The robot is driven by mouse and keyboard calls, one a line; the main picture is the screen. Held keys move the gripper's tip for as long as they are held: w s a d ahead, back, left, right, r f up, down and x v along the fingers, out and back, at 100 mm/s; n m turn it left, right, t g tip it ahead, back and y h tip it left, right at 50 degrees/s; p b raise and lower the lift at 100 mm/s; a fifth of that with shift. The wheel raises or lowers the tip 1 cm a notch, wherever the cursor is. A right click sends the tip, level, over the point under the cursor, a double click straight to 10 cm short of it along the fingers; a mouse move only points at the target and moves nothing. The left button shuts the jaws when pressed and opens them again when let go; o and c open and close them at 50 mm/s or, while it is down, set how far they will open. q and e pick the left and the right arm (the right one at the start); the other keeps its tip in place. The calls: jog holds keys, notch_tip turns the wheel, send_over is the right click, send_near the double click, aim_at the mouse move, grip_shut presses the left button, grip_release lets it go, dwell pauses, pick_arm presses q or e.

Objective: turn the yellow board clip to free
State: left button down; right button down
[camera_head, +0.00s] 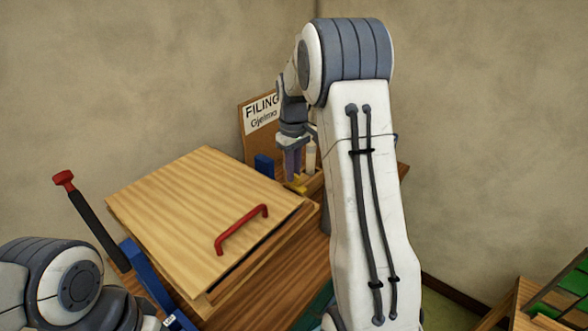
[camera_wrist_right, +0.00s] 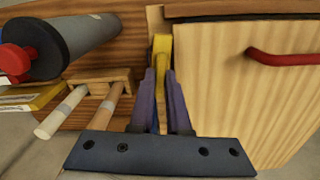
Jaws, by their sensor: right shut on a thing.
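The yellow board clip (camera_head: 299,185) is at the far right corner of the wooden board (camera_head: 190,205) with the red handle. In the right wrist view the clip (camera_wrist_right: 161,46) stands upright beside the board's edge. My right gripper (camera_wrist_right: 161,85) is shut on the clip, its two purple fingers on either side of it. In the head view my right gripper (camera_head: 294,168) points down at the clip, and its fingers partly hide it. My left arm shows at the lower left, but its gripper is out of view.
A red handle (camera_head: 241,229) rises from the board. A dark tool with a red end (camera_head: 63,178) and a blue part (camera_head: 147,272) stand to its left. In the wrist view a grey cylinder (camera_wrist_right: 85,42) and a rack with two rods (camera_wrist_right: 98,80) lie left of the gripper.

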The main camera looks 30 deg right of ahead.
jog(key=shift+w+r+n, duration=0.15)
jog(key=shift+n, duration=0.65)
jog(key=c, duration=0.9)
grip_release()
notch_tip(320, 180, up, 10)
jog(key=shift+r+b, duration=0.2)
jog(key=shift+b, duration=0.85)
